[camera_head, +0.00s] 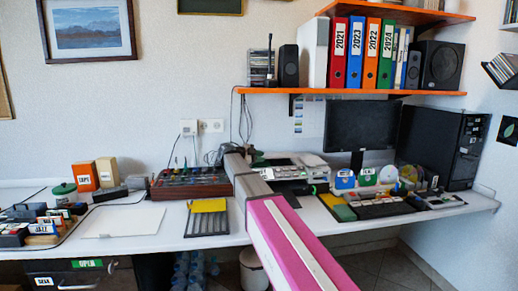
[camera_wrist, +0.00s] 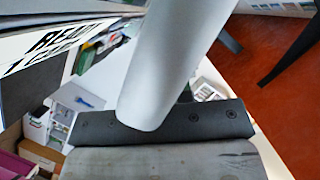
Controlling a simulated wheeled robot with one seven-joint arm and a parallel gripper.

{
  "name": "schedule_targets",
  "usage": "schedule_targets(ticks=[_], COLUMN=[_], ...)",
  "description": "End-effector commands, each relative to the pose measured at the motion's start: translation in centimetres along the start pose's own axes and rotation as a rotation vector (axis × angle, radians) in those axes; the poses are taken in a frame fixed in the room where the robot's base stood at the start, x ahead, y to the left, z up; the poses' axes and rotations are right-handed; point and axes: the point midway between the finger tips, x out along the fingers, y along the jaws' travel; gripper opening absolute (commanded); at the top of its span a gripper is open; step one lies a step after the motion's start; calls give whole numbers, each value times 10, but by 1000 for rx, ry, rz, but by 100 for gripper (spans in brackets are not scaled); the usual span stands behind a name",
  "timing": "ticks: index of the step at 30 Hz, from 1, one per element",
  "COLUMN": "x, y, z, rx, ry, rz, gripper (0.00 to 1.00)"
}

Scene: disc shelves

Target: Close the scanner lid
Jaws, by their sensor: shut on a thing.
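In the head view, a grey and white machine that looks like the scanner (camera_head: 288,172) stands on the desk below the shelf. My pink and grey arm crosses in front of its left side. The angle of its lid cannot be made out. The far end of my arm is beside the machine's left edge, and its fingertips are hidden there. In the wrist view, my gripper (camera_wrist: 160,122) shows as a dark bar with screws, and a pale rounded piece stands against it. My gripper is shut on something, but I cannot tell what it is.
A dark red rack (camera_head: 190,184) stands left of my arm, with a yellow-topped holder (camera_head: 207,217) in front. The monitor (camera_head: 362,125) and black computer tower (camera_head: 441,146) stand right. An orange shelf (camera_head: 350,92) overhangs the desk. A flat white panel (camera_head: 122,222) lies left.

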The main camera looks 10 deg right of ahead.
Motion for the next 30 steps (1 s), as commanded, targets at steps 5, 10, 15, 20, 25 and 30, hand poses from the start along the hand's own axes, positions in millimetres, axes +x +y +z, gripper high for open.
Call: schedule_targets(ticks=[5, 10, 15, 20, 25, 30], x=[4, 6, 6, 6, 6, 6], y=[14, 19, 20, 19, 18, 19], z=[11, 16, 17, 17, 18, 16], rx=[-4, -4, -3, -3, -3, -2], ry=[-6, -7, -8, -9, -10, -7], rz=[2, 2, 2, 1, 0, 0], gripper=[0, 0, 0, 0, 30, 30])
